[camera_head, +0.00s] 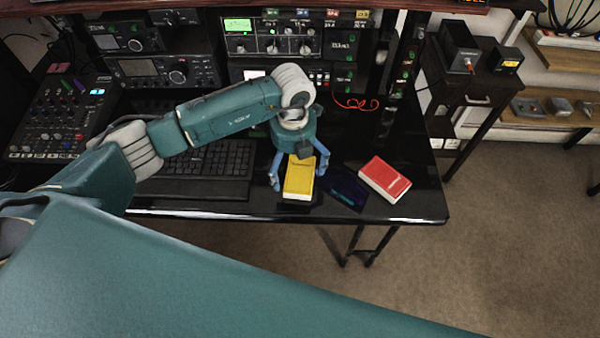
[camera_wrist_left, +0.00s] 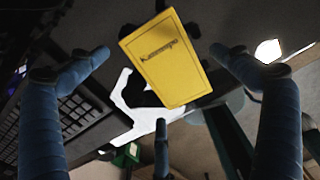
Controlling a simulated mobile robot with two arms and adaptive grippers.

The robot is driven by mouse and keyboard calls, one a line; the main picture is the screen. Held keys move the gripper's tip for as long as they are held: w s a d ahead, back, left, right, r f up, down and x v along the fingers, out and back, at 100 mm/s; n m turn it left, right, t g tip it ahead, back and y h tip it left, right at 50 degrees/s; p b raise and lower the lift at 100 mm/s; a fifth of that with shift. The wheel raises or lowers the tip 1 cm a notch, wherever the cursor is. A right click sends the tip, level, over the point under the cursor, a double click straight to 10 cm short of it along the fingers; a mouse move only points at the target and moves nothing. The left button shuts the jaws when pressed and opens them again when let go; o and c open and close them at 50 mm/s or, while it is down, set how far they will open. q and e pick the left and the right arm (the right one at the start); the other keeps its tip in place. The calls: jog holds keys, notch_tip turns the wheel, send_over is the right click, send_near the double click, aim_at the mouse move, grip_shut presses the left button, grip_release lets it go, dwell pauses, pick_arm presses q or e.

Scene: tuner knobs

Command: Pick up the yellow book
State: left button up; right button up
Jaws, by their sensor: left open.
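The yellow book (camera_head: 299,181) lies on the glossy black desk near its front edge. My left gripper (camera_head: 298,172) is above it, fingers pointing down and spread, one on each side of the book. In the left wrist view the yellow book (camera_wrist_left: 167,60) shows its printed cover between the open fingers (camera_wrist_left: 160,68), with visible gaps on both sides and a third finger below. The fingers do not appear to press on it. My right gripper is not in view.
A red book (camera_head: 385,179) and a dark blue book (camera_head: 347,188) lie to the right on the desk (camera_head: 420,205). A black keyboard (camera_head: 205,168) is close on the left. Radio gear (camera_head: 275,38) lines the back. A red cable (camera_head: 356,104) lies behind the books.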

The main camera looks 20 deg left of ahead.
pick_arm(q)
jog(key=shift+f, duration=1.3)
jog(key=c, duration=1.3)
jog(key=shift+r, duration=0.15)
